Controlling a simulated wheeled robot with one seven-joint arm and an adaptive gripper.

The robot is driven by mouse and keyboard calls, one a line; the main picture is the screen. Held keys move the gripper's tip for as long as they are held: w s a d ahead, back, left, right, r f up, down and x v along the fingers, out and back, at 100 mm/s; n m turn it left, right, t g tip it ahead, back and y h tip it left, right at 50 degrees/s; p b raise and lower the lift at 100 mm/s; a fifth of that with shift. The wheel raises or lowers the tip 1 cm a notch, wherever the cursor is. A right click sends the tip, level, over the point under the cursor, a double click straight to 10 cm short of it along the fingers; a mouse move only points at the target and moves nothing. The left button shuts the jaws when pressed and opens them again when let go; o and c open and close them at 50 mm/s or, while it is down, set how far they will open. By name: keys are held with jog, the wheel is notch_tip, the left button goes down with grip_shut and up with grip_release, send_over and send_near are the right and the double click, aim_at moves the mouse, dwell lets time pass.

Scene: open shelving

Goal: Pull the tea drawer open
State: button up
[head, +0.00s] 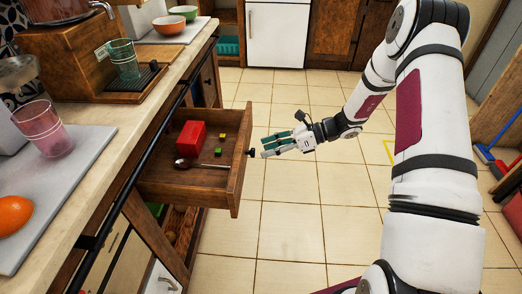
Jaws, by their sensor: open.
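A wooden drawer (236,185) stands pulled out from the left counter, with its inside in view. In it lie a red box (186,137), a spoon (184,164) and small yellow and green cubes (219,152). A small dark knob (251,153) sits on the drawer's front face. My gripper (266,147) is open, with its teal fingers pointing left at the drawer front, close by the knob. I cannot tell whether the fingers touch the knob. No label shows on the drawer, so I cannot tell whether it is the tea drawer.
The countertop (122,110) holds a pink glass (43,130), an orange (14,215) and a wooden dispenser (62,70) with a green glass. A black rail runs along the counter edge. A lower drawer below also shows partly open. The tiled floor (290,215) right of the drawer is clear.

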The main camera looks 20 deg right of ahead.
jog(key=v, duration=0.8)
jog(key=shift+s+d, duration=0.1)
jog(key=shift+d, duration=0.05)
jog(key=shift+r, duration=0.1)
